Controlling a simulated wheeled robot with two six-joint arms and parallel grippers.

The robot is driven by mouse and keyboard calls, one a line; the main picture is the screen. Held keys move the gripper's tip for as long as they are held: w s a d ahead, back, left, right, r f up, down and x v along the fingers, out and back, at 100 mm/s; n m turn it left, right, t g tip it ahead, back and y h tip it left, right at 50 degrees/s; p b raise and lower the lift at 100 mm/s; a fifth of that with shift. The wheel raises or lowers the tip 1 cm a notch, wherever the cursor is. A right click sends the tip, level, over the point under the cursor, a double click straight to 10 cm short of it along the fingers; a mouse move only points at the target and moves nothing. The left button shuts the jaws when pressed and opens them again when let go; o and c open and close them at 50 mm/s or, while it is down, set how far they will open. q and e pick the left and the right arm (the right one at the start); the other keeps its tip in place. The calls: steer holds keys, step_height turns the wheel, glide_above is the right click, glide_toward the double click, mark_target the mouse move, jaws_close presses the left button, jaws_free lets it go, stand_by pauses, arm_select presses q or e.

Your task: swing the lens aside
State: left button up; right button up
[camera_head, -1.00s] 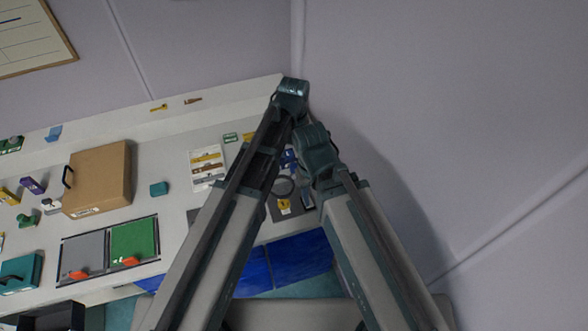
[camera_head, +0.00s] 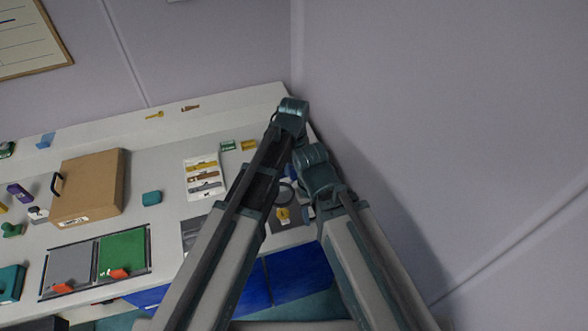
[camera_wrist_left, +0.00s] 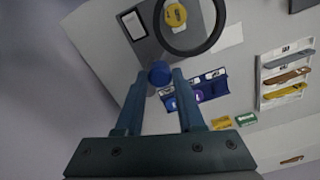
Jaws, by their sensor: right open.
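The lens, a dark ring, shows in the left wrist view (camera_wrist_left: 222,25) at the top, with a yellow round piece (camera_wrist_left: 175,15) seen through it. It also shows in the head view (camera_head: 293,193), partly hidden by my arms. A blue round knob (camera_wrist_left: 160,73) sits near the ring, in line with the gap between the fingertips of my left gripper (camera_wrist_left: 160,80). The fingers are apart; I cannot tell whether they touch the knob. In the head view, my left gripper (camera_head: 291,115) is above my right gripper (camera_head: 314,172), whose fingers are mostly hidden by its own arm.
A white card of coloured strips (camera_head: 203,164) and a blue tray (camera_wrist_left: 210,85) lie close to the lens. A brown case (camera_head: 88,187) and grey and green panels (camera_head: 122,254) are farther left. A wall stands close on the right.

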arm_select(q)
jaws_close()
stand_by(1.1)
